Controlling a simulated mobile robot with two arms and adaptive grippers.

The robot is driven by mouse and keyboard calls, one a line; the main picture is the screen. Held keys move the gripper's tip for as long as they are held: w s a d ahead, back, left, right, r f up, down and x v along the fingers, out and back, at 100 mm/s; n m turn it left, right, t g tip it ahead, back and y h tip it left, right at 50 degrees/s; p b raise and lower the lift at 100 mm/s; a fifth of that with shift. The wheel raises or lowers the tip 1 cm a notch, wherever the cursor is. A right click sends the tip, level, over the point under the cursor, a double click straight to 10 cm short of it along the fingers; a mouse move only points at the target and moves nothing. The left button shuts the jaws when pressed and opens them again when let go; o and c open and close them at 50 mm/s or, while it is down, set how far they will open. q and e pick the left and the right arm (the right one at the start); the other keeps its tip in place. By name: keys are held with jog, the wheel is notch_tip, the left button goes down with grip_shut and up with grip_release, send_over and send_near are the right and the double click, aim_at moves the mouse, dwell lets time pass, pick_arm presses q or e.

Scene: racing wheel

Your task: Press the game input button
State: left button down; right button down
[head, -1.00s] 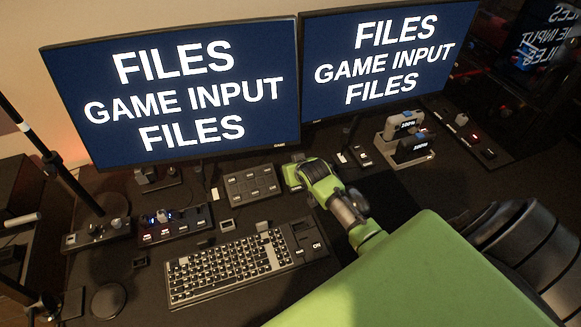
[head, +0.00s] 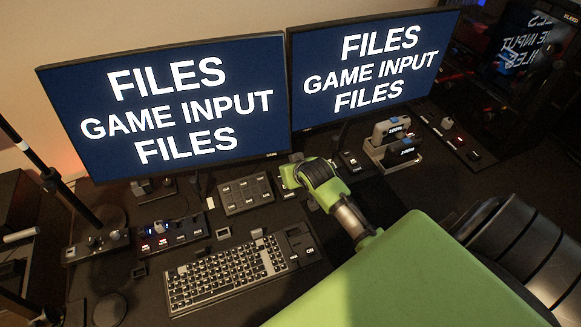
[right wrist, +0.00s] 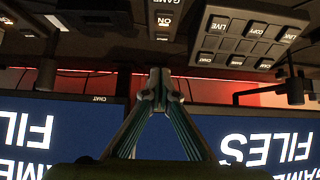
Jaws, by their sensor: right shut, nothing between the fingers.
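Two monitors in the head view, left (head: 165,165) and right (head: 375,115), read "FILES", "GAME INPUT", "FILES". A grey button pad (head: 245,207) with several dark labelled buttons lies below the left monitor. It shows upside down in the right wrist view (right wrist: 245,42). There a small box (right wrist: 164,20) marked "GAME" and "ON" sits beside it. I cannot tell which button is game input. My right gripper (head: 287,173) is just right of the pad; in the wrist view its shut, empty fingertips (right wrist: 157,82) appear apart from the buttons. My left gripper is not in view.
A keyboard (head: 225,275) lies in front of the pad. A switch box (head: 172,237) stands left of it. Blocks marked "100%" sit in a holder (head: 400,160) at the right. A black stand (head: 42,165) rises at the left.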

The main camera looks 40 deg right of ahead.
jog(key=v, duration=0.4)
jog(key=shift+w, duration=0.1)
jog(key=shift+f, duration=0.1)
dwell(0.7)
